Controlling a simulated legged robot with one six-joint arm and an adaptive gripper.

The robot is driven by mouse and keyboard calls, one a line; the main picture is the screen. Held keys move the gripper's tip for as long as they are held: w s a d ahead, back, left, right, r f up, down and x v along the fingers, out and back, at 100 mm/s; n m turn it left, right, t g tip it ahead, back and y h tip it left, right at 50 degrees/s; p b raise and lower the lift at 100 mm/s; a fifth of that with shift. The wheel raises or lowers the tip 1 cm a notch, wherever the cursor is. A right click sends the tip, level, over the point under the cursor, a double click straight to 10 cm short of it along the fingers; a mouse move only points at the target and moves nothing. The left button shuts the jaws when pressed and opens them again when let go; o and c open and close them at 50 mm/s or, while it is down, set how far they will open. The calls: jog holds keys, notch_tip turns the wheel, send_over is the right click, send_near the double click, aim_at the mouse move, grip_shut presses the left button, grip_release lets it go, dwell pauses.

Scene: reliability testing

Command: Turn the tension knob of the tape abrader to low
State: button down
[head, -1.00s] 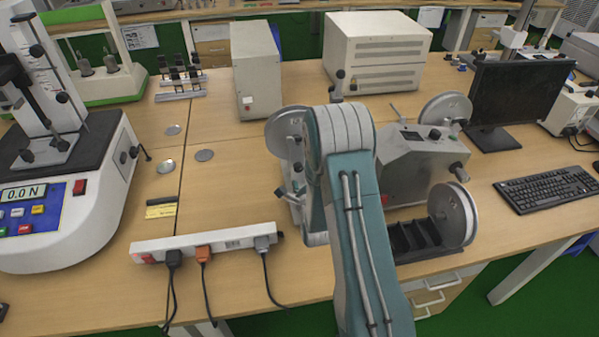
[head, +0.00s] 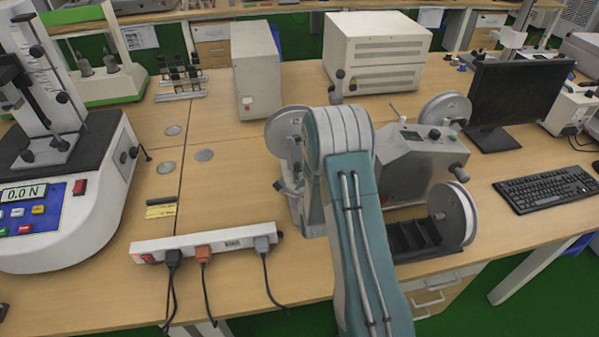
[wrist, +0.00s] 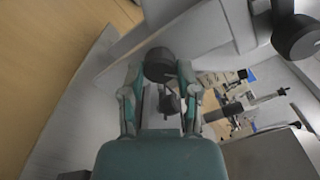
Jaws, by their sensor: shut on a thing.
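The tape abrader (head: 408,160) is a grey machine with silver reels on the wooden bench in the head view, partly hidden behind my arm. In the wrist view, my gripper (wrist: 159,72) has its two teal fingers on either side of a dark round knob (wrist: 158,62) and is shut on it. The knob stands out from a pale grey machine face. No pointer or scale marking can be read, so its setting cannot be told. In the head view the fingers and this knob are hidden by the arm.
A white power strip (head: 207,243) with several cords lies left of my arm. A monitor (head: 520,95) and keyboard (head: 548,188) stand right of the abrader. A force tester (head: 85,215) stands far left.

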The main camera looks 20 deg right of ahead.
jog(key=shift+f+n, duration=0.1)
jog(key=shift+n, duration=0.3)
jog(key=n, duration=0.4)
jog(key=shift+f+n, duration=0.1)
jog(key=shift+n, duration=1.9)
jog(key=shift+s+a, duration=0.1)
jog(key=shift+c, duration=1.7)
grip_release()
